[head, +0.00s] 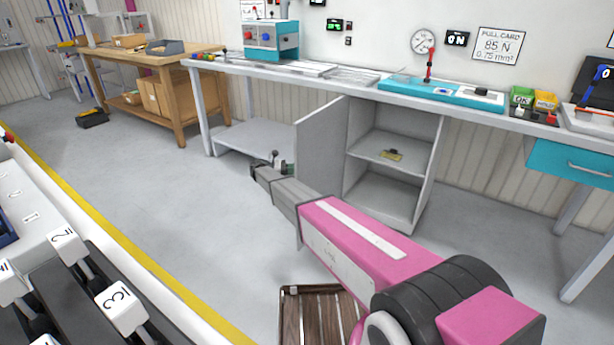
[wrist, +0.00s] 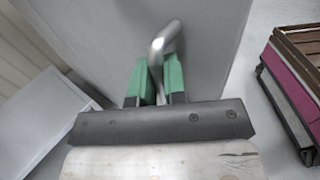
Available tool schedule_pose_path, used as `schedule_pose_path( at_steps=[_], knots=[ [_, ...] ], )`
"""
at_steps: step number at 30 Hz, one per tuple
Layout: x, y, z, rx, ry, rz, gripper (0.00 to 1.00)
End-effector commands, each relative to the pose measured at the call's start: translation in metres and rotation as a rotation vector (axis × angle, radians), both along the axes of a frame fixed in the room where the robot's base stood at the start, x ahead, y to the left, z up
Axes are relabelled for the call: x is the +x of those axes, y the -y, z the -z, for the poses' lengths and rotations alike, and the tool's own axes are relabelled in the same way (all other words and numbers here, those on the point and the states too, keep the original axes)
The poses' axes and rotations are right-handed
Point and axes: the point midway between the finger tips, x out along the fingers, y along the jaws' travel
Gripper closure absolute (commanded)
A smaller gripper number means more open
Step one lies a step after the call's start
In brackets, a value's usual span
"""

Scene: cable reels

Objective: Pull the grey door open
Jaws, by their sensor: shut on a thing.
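The grey door (head: 321,148) of the cabinet under the bench stands swung well out from its opening. Two bare-looking shelf spaces of the cabinet (head: 400,140) show, with a small yellow item on the upper shelf. My gripper (head: 278,164) is at the door's outer left side, low down. In the wrist view the grey door (wrist: 205,70) fills the middle, and the green fingers of my gripper (wrist: 160,82) are shut on its silver bar handle (wrist: 166,38). Part of the handle is hidden between the fingers.
A slatted brown crate (head: 318,315) lies on the floor near my arm. A low shelf (head: 258,143) under the bench is left of the door. A wooden table (head: 160,62) stands at the back left.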

Motion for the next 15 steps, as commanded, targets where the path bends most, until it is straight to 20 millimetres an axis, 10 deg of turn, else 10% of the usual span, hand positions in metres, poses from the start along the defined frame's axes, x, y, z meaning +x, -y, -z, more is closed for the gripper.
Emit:
schedule_pose_path(
  at_steps=[15],
  knots=[
    [0.024, -0.025, 0.0, -0.001, -0.001, 0.073, 1.0]
  ],
)
